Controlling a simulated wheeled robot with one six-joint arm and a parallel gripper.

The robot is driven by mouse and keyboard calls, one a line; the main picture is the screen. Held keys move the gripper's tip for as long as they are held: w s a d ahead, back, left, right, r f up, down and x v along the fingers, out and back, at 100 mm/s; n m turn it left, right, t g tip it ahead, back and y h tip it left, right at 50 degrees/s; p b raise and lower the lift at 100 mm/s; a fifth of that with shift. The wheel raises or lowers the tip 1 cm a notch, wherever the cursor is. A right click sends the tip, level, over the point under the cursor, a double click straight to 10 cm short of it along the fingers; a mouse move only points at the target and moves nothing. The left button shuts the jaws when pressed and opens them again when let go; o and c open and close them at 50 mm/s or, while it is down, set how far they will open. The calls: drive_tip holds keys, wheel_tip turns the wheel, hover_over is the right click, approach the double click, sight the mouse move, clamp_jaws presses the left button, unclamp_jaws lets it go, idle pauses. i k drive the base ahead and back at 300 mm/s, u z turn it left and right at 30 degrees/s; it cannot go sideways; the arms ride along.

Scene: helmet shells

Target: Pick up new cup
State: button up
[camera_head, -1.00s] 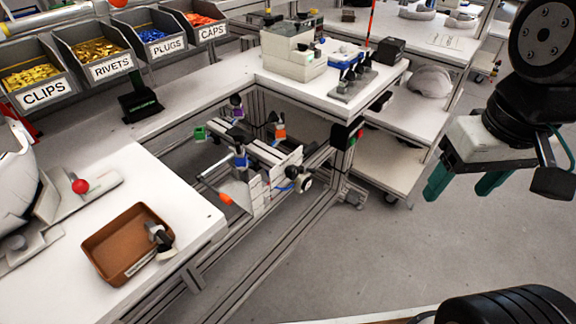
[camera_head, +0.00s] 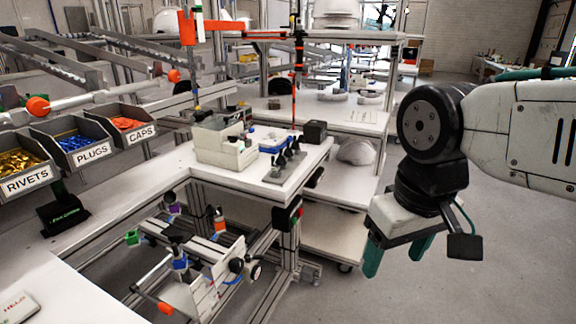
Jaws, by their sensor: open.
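My gripper (camera_head: 397,254) hangs at the right of the view with its green fingers pointing down. It is open and empty, over the floor and apart from the benches. A small grey rack (camera_head: 284,172) with several dark upright pieces stands on the right part of the far white bench. These may be cups, but they are too small to tell.
The white bench (camera_head: 215,178) turns a corner at the middle left. Bins of rivets (camera_head: 22,160), plugs (camera_head: 75,137) and caps (camera_head: 124,122) line its back. A shelf unit (camera_head: 335,205) is behind. Grey floor (camera_head: 400,295) is clear.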

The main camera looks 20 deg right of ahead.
sight(280, 160)
drive_tip(key=u, duration=0.05)
drive_tip(key=k, duration=0.55)
drive_tip(key=z, duration=0.45)
drive_tip(key=i, duration=1.55)
drive_tip(key=u, duration=0.7)
